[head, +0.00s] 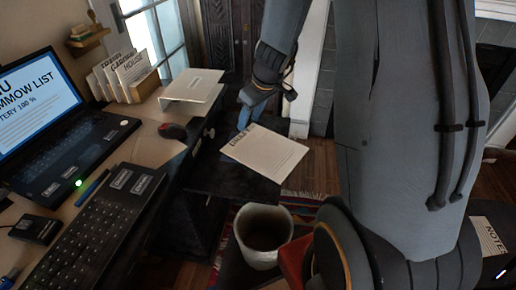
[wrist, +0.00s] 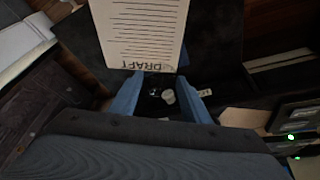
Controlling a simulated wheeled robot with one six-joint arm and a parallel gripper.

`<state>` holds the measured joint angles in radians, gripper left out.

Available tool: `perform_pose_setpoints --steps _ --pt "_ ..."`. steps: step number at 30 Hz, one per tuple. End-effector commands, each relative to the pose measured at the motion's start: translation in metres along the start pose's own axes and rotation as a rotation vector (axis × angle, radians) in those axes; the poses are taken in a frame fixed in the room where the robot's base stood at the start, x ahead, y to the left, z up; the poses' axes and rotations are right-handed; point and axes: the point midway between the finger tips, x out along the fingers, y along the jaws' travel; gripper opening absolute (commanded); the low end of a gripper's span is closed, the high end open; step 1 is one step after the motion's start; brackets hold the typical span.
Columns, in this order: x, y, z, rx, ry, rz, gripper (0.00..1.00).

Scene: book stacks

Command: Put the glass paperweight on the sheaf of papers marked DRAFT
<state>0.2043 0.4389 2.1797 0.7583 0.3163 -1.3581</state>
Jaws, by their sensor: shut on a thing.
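The sheaf of papers marked DRAFT (head: 268,154) lies on a dark surface beside the desk. It also shows at the top of the wrist view (wrist: 145,30), with its DRAFT heading nearest my gripper. My gripper (head: 244,122) is beyond the heading end of the sheaf in the head view, pointing down. In the wrist view, its blue fingers (wrist: 160,88) are shut on a small dark, glassy thing with pale highlights, which looks like the glass paperweight (wrist: 167,97). The paperweight is hidden in the head view. Its height above the surface is unclear.
A NOTE paper (head: 491,235) lies at far right.

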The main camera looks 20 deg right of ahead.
Motion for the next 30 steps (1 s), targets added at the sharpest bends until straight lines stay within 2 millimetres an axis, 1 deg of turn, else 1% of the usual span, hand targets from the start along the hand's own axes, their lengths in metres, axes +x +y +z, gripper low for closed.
perform_pose_setpoints --steps 1,3,6,9,13,19,21,26,30 --pt "0.003 0.014 0.007 -0.020 -0.002 -0.013 0.14" --pt "0.008 0.028 0.015 -0.067 0.002 -0.034 0.14" --pt "0.014 0.044 0.025 -0.125 0.013 -0.056 0.14" --pt "0.018 0.056 0.032 -0.165 0.024 -0.070 0.14" --pt "0.027 0.062 0.038 -0.192 0.033 -0.079 0.14" --pt "0.060 0.061 0.051 -0.196 0.032 -0.081 0.14" --pt "0.068 0.062 0.054 -0.196 0.033 -0.080 0.14" --pt "0.080 0.062 0.058 -0.197 0.033 -0.078 0.14" --pt "0.099 0.061 0.065 -0.195 0.032 -0.080 0.14"
